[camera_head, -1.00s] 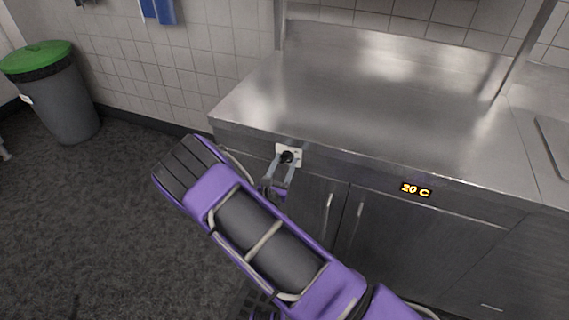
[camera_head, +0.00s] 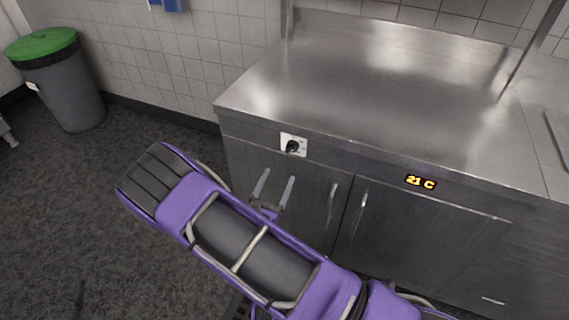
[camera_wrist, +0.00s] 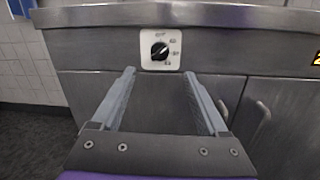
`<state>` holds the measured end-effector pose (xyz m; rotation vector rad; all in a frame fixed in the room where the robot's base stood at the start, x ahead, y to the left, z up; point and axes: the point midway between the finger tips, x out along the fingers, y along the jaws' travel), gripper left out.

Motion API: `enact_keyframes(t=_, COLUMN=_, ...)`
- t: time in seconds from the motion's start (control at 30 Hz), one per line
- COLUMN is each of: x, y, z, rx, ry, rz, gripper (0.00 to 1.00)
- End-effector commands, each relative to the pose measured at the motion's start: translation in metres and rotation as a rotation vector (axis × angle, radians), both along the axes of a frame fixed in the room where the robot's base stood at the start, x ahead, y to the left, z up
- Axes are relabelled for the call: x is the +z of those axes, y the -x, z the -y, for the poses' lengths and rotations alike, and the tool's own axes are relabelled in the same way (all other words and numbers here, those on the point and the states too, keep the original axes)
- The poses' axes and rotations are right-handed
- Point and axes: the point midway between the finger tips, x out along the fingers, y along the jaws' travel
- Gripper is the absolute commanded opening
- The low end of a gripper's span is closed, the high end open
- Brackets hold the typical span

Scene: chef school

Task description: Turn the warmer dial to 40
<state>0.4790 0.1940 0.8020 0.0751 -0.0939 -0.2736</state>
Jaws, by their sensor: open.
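The warmer dial is a black knob (camera_head: 292,147) on a white plate on the front edge of the steel counter. In the wrist view the dial (camera_wrist: 159,51) sits ahead, beyond the fingertips and centred near the gap between them; its markings are too small to read. The display (camera_head: 420,182) to the right of the dial reads 21 C. My gripper (camera_head: 275,184) is open and empty, with its two fingers apart. It is below the dial and a little to its left in the head view, not touching it. In the wrist view the gripper (camera_wrist: 160,76) shows both fingers fully.
The steel counter (camera_head: 370,90) has a bare top. Cabinet doors with upright handles (camera_head: 331,207) are below it, close to the right of my gripper. A grey bin with a green lid (camera_head: 60,85) stands at the far left. The dark floor at left is clear.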

Motion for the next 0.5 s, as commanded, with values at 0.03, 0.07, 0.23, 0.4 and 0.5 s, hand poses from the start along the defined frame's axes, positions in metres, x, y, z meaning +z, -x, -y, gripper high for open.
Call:
enact_keyframes(t=0.03, x=-0.001, y=0.013, z=-0.004, rx=0.003, ry=0.002, rz=-0.002, gripper=0.77)
enact_keyframes(t=0.07, x=-0.002, y=0.019, z=-0.006, rx=0.003, ry=0.0, rz=-0.002, gripper=0.77)
enact_keyframes(t=0.23, x=-0.004, y=0.047, z=-0.014, rx=0.002, ry=0.0, rz=-0.002, gripper=0.77)
enact_keyframes(t=0.4, x=-0.005, y=0.062, z=-0.018, rx=0.001, ry=0.0, rz=0.0, gripper=0.77)
enact_keyframes(t=0.5, x=-0.005, y=0.064, z=-0.018, rx=0.0, ry=0.0, rz=0.0, gripper=0.77)
